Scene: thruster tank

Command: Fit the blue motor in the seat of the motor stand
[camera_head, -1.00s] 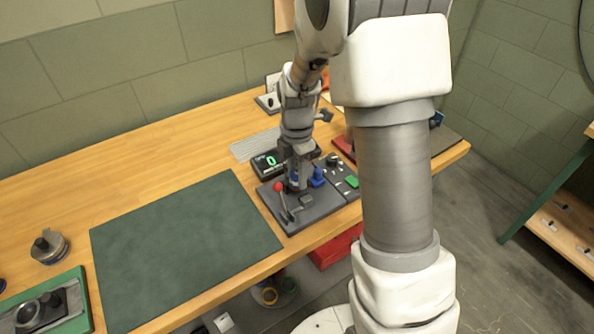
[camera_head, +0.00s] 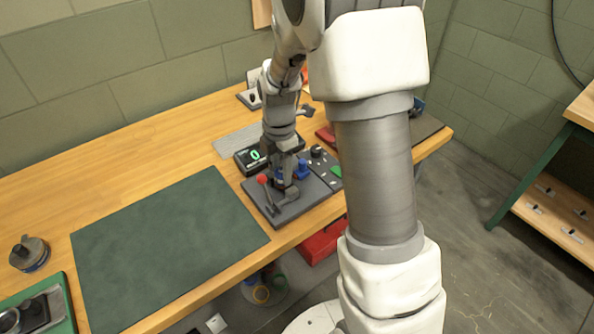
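My gripper (camera_head: 284,182) points down over a dark grey base plate (camera_head: 290,212) near the bench's front edge, which looks like the motor stand. A lever with a red knob (camera_head: 263,179) stands at the left of this plate. A small grey block sits on it in front of the gripper (camera_head: 291,194). A blue part (camera_head: 302,169) shows just right of the fingers, and a trace of blue shows at the fingers themselves. I cannot tell which blue is the motor. The seat is hidden behind the gripper, and the fingers are too small to judge.
A display box with a green digit (camera_head: 254,157) stands behind the plate. A dark panel with switches (camera_head: 323,168) adjoins it on the right. A green mat (camera_head: 165,245) lies clear on the left. A round grey part (camera_head: 30,253) stands farther left.

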